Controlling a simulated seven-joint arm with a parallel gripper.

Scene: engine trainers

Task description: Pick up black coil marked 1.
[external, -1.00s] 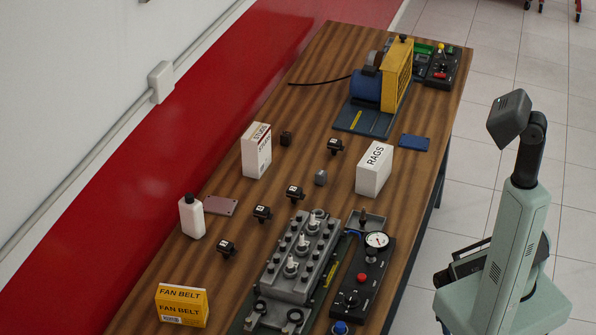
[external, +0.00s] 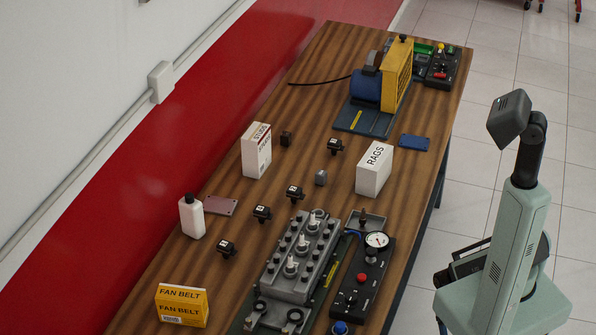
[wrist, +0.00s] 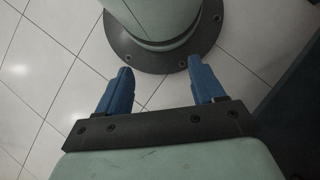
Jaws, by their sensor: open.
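Several black coils with small white number labels stand apart on the wooden table in the external view: one near the front left (external: 226,248), one further back (external: 262,214), one beside the engine block's far end (external: 295,193) and one near the rags box (external: 335,146). The numbers are too small to read surely, so I cannot tell which is marked 1. My gripper (wrist: 160,64) shows in the wrist view with two blue fingers wide apart and nothing between them. It is over the floor by my base, away from the coils.
The grey engine block (external: 300,257) and gauge panel (external: 371,270) fill the table's front. A white bottle (external: 192,217), fan belt box (external: 181,305), studs box (external: 257,150), rags box (external: 374,169) and grinder-like machine (external: 367,86) stand around. Bare wood lies between the coils.

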